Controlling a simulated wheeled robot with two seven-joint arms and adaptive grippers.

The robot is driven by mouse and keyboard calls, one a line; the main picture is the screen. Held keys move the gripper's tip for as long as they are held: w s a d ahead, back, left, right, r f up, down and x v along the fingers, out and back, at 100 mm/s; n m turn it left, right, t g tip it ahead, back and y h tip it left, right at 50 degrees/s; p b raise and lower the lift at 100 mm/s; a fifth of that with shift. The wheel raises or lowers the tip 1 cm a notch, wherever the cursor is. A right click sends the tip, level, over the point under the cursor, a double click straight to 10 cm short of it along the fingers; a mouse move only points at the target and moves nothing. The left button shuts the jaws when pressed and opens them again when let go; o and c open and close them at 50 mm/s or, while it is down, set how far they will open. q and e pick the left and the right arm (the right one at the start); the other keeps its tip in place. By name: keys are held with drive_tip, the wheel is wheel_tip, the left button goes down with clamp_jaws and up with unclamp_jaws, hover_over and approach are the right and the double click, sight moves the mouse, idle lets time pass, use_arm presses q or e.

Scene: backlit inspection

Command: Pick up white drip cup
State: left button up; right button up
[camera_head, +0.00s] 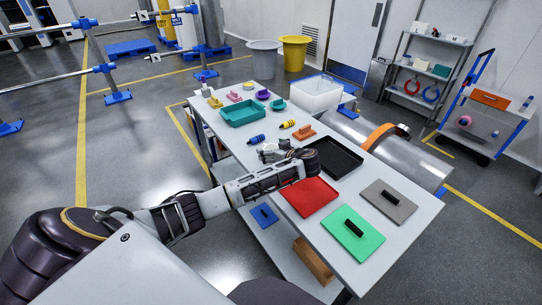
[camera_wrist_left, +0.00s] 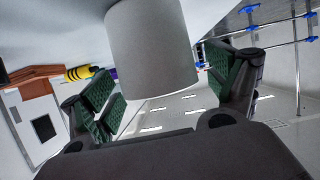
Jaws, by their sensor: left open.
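The white drip cup (camera_wrist_left: 152,50) is a plain pale cylinder that fills the upper middle of the left wrist view. My left gripper (camera_wrist_left: 165,88) is open, with one green-padded finger on each side of the cup. Gaps show between the pads and the cup, so I see no firm contact. In the head view my left gripper (camera_head: 275,155) is over the middle of the table, and the cup there is small and mostly hidden by the gripper. My right gripper does not show.
On the table (camera_head: 408,233), a black tray (camera_head: 338,160), red board (camera_head: 308,197), green board (camera_head: 338,238) and grey board (camera_head: 400,195) lie around my left forearm. A yellow-black item (camera_head: 287,124), blue item (camera_head: 256,139) and teal tray (camera_head: 244,113) stand farther back.

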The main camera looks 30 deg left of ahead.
use_arm(q)
drive_tip(key=shift+c, duration=1.3)
drive_tip(key=c, duration=0.9)
drive_tip(key=shift+r, duration=0.4)
wheel_tip(320, 180, up, 9)
drive_tip(key=shift+r+b, duration=0.15)
drive_tip(key=shift+b, duration=0.2)
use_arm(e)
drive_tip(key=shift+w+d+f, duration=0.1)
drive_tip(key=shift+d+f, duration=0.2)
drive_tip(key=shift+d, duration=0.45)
